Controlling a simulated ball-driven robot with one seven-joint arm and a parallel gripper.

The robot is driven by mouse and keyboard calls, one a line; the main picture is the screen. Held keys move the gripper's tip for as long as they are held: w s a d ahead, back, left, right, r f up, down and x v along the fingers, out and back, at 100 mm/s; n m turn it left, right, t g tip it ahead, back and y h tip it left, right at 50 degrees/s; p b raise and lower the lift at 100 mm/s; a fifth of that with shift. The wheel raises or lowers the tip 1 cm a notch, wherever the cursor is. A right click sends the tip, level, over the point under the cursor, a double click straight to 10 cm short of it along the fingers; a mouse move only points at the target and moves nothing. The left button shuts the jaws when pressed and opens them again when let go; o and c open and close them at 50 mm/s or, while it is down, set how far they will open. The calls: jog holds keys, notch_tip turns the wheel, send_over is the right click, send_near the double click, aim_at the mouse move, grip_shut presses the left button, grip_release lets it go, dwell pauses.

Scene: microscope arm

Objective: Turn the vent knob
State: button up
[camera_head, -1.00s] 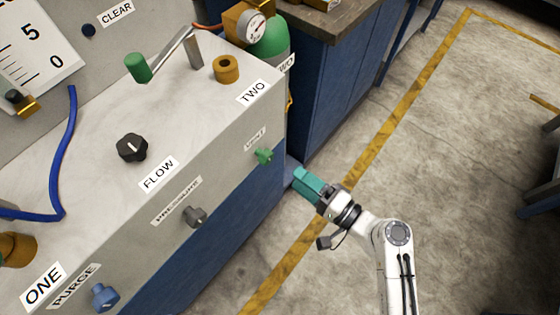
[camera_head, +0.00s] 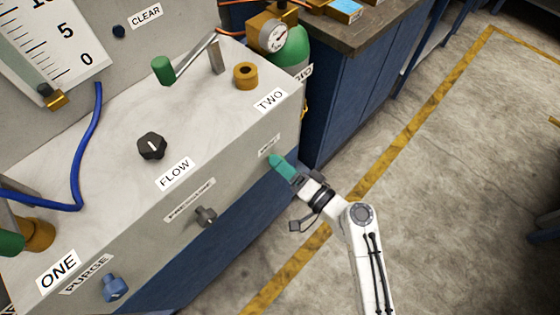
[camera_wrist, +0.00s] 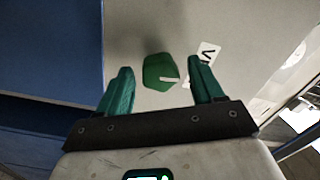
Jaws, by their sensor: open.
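The vent knob (camera_wrist: 160,72) is green with a pale pointer line and sits on the grey front panel. In the wrist view it lies between and just beyond my two green fingers. My gripper (camera_wrist: 160,90) is open, one finger on each side of the knob, with gaps showing on both sides. In the head view my gripper (camera_head: 282,168) is at the panel's right end, below the vent label (camera_head: 268,146), and hides the knob there. Whether the fingers touch the panel I cannot tell.
On the same panel are the grey pressure knob (camera_head: 206,216) and blue purge knob (camera_head: 115,288). The black flow knob (camera_head: 151,146) is on the top face. A blue cabinet (camera_head: 350,105) stands behind. The floor to the right is clear.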

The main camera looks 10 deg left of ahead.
jog(key=shift+w+a, duration=0.4)
jog(key=shift+a, duration=0.15)
jog(key=shift+c, duration=0.4)
jog(key=c, duration=1)
jog(key=shift+m, duration=1)
jog(key=o, duration=1.1)
jog(key=shift+s+d, duration=0.1)
jog(key=shift+d, duration=0.05)
jog(key=b+v, duration=0.1)
jog(key=v, duration=0.9)
jog(key=shift+s+d, duration=0.2)
